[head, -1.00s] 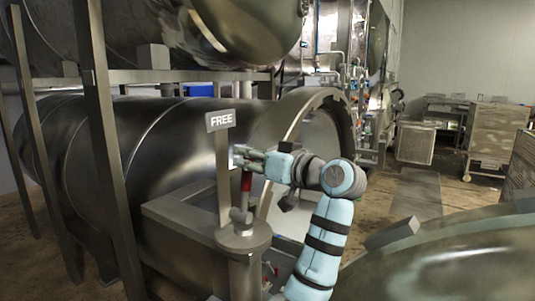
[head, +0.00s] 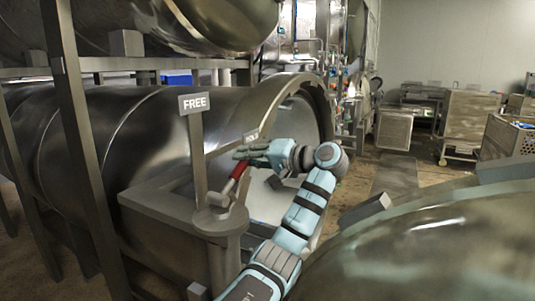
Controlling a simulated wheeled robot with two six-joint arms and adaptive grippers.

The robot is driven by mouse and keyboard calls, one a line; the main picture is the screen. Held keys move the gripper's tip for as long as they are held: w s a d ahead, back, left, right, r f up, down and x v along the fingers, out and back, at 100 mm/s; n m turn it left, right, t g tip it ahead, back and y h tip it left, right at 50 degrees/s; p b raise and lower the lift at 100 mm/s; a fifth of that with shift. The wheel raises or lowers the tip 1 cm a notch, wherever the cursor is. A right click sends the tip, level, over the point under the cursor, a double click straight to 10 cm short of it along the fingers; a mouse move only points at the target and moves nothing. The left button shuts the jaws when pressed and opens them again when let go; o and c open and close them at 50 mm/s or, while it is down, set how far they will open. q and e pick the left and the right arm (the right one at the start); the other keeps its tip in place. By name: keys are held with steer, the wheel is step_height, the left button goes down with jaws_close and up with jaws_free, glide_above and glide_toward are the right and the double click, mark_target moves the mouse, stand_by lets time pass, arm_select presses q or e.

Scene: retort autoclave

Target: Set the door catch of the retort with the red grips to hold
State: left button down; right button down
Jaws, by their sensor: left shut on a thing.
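The door catch is a metal lever with a red grip (head: 240,171), mounted on a round grey post (head: 222,219) beside the retort. The lever leans up and to the right, away from the FREE sign (head: 194,103), toward a small plate (head: 251,135) whose lettering is too small to read. My left gripper (head: 243,154) is shut on the upper end of the red grip, and its fingers partly hide it. My right gripper is not in view.
The large steel retort (head: 150,140) lies behind the post, its open round rim (head: 322,92) to the right. A rounded metal shell (head: 430,240) fills the lower right. A crate (head: 395,130) and carts stand farther back on open floor.

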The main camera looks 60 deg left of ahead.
arm_select(q)
steer(key=shift+w+a+f+m, duration=0.1)
steer(key=shift+w+f+m, duration=0.05)
steer(key=shift+f+m, duration=0.3)
steer(key=shift+w+a+f+m, duration=0.15)
steer(key=shift+f+m, duration=0.1)
steer(key=shift+f, duration=0.35)
steer(key=c, duration=1.7)
jaws_free()
steer(key=shift+o, duration=1.3)
steer(key=shift+a, duration=0.1)
step_height(320, 180, up, 10)
steer(key=shift+r, duration=0.1)
